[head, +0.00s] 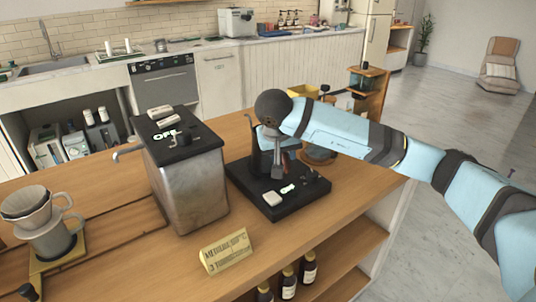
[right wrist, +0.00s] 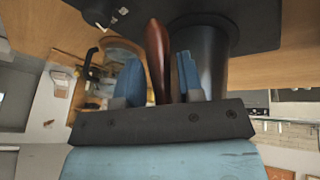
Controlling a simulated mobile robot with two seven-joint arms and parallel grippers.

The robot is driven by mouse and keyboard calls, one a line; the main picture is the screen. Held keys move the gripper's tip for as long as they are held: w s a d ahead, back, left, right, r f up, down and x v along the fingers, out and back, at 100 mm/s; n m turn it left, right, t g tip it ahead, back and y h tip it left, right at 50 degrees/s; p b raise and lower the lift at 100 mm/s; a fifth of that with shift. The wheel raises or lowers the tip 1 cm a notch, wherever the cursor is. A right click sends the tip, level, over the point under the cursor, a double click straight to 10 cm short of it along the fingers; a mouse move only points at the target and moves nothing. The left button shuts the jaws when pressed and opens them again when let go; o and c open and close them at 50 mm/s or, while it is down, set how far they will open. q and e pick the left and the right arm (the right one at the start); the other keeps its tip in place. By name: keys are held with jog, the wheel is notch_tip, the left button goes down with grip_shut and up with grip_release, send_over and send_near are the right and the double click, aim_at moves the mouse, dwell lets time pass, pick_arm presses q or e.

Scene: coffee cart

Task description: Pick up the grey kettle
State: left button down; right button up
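The grey kettle (head: 257,155) stands on a black base (head: 262,204) on the wooden cart top, partly hidden behind my right gripper. In the right wrist view its dark grey body (right wrist: 210,60) is beyond the fingers, and its reddish-brown handle (right wrist: 156,50) points between them. My right gripper (head: 281,150) is at the handle. In the right wrist view its two blue fingers (right wrist: 159,75) are apart on either side of the handle, with narrow gaps visible. My left gripper is not in view.
A metal box-shaped machine (head: 188,180) stands left of the base. A small sign (head: 226,251) is in front. A dripper set (head: 45,225) stands at the far left. Bottles (head: 288,283) are on the shelf below. A round brown item (head: 318,154) is behind my arm.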

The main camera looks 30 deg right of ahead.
jog(key=shift+w+d+f, duration=0.15)
jog(key=shift+d+f, duration=0.1)
jog(key=shift+f, duration=0.4)
jog(key=shift+c, duration=0.5)
grip_shut()
jog(key=shift+r, duration=0.1)
